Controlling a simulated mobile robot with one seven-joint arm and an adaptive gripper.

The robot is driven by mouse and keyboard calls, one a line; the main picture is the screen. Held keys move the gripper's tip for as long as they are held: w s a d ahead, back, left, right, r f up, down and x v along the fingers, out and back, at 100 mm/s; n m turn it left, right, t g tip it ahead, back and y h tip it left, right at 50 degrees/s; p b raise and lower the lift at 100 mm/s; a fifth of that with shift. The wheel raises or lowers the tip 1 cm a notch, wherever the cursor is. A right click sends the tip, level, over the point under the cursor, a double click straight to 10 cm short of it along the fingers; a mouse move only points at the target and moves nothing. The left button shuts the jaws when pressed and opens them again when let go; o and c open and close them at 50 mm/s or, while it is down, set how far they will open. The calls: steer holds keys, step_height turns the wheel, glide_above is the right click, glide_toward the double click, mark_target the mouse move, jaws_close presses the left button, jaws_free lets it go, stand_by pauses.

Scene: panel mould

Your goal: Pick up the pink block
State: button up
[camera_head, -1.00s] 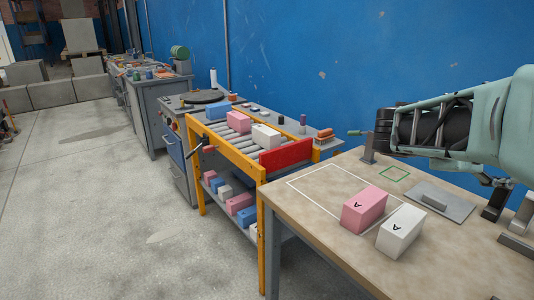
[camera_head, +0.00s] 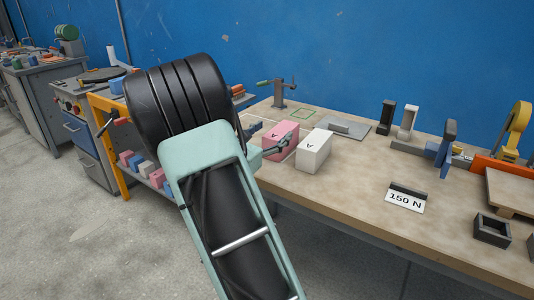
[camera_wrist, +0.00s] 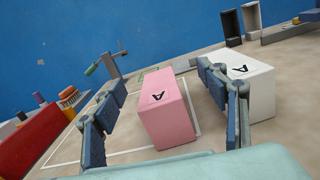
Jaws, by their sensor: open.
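The pink block (camera_head: 281,138), marked with an A, stands on the workbench (camera_head: 355,187). It also shows in the wrist view (camera_wrist: 166,116), between the two fingers of my gripper (camera_wrist: 165,108). The fingers are spread and I see a gap between the block and the left finger. The right finger lies between the pink block and a white block (camera_wrist: 249,90), also marked A. In the head view my gripper (camera_head: 269,138) is at the pink block, partly hidden by my arm. I cannot tell whether the right finger touches either block.
The white block (camera_head: 314,150) stands close to the right of the pink one. A grey plate (camera_head: 345,128) and a vise (camera_head: 280,93) lie behind. A 150 N sign (camera_head: 405,200) is farther right. The bench front between is clear.

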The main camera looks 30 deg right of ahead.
mark_target(269, 145)
steer(key=shift+n+y, duration=0.4)
steer(key=shift+n, duration=0.3)
steer(key=f, duration=0.1)
steer(key=a+f, duration=0.1)
steer(key=f, duration=0.2)
steer(key=shift+w+a+f, duration=0.35)
steer(key=shift+a+f, duration=0.05)
steer(key=shift+w+d+f+b, duration=0.15)
steer(key=shift+f+b, duration=0.15)
steer(key=shift+t, duration=0.3)
steer(key=x, duration=0.4)
steer(key=shift+w+d+b, duration=0.2)
steer(key=shift+d+b, duration=0.1)
steer(key=shift+b, duration=0.1)
steer(key=shift+b+x, duration=0.75)
steer(key=shift+x, duration=1.95)
steer(key=shift+s+d+r, duration=0.1)
steer(key=shift+s, duration=0.05)
steer(key=c, duration=1.8)
steer(key=shift+r, duration=0.15)
jaws_close()
